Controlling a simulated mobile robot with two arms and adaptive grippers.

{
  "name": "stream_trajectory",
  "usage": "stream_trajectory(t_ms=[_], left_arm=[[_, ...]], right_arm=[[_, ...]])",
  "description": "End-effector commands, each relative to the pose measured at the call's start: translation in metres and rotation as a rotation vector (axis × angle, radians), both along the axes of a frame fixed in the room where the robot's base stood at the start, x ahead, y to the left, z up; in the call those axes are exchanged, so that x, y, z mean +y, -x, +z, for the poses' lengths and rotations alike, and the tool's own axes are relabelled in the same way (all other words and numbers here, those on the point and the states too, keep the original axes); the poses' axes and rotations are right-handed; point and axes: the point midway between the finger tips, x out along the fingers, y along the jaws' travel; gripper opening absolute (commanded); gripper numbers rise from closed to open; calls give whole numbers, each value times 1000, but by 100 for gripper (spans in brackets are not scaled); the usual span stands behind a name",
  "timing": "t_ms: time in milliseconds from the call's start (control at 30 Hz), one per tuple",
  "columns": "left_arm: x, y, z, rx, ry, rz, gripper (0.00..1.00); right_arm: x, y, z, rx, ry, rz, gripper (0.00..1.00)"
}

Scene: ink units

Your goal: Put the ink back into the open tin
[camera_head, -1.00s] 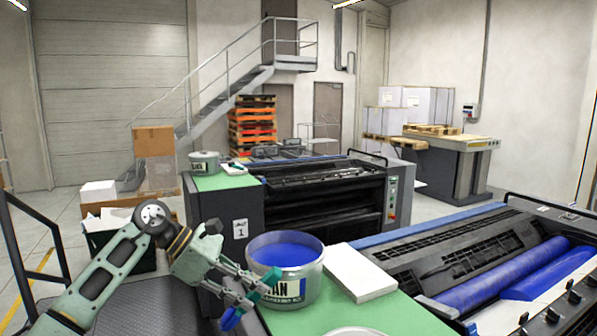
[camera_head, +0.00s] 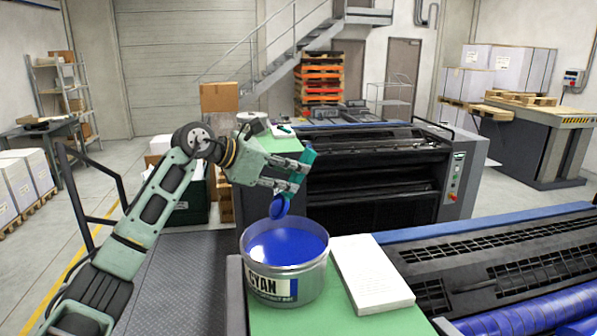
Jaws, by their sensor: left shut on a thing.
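The open tin (camera_head: 268,287), marked CYAN, stands upright on the green top of the near unit, with blue ink (camera_head: 286,245) inside. My left gripper (camera_head: 297,178) is shut on the teal handle of a spatula-like tool (camera_head: 306,163). The tool is tilted, its lower end carrying a blob of blue ink (camera_head: 278,207). In the picture the blob is just above the tin's far rim; I cannot tell whether it is directly over the opening. My right gripper is not in view.
A white block or paper stack (camera_head: 371,275) lies right of the tin on the green top (camera_head: 335,320). Blue ink rollers (camera_head: 530,312) are at the lower right. Another press unit (camera_head: 375,180) stands behind, and a dark railing (camera_head: 92,185) at left.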

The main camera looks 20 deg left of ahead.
Motion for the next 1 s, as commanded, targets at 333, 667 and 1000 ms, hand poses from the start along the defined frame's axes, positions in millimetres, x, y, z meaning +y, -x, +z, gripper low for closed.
stream_trajectory(t_ms=[333,667,1000], left_arm=[[0,1,-49,1,-2,-2,0],[7,6,-93,2,-1,-2,0],[10,9,-107,1,-1,-3,0]], right_arm=[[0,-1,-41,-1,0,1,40],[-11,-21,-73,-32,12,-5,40],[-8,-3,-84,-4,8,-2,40]])
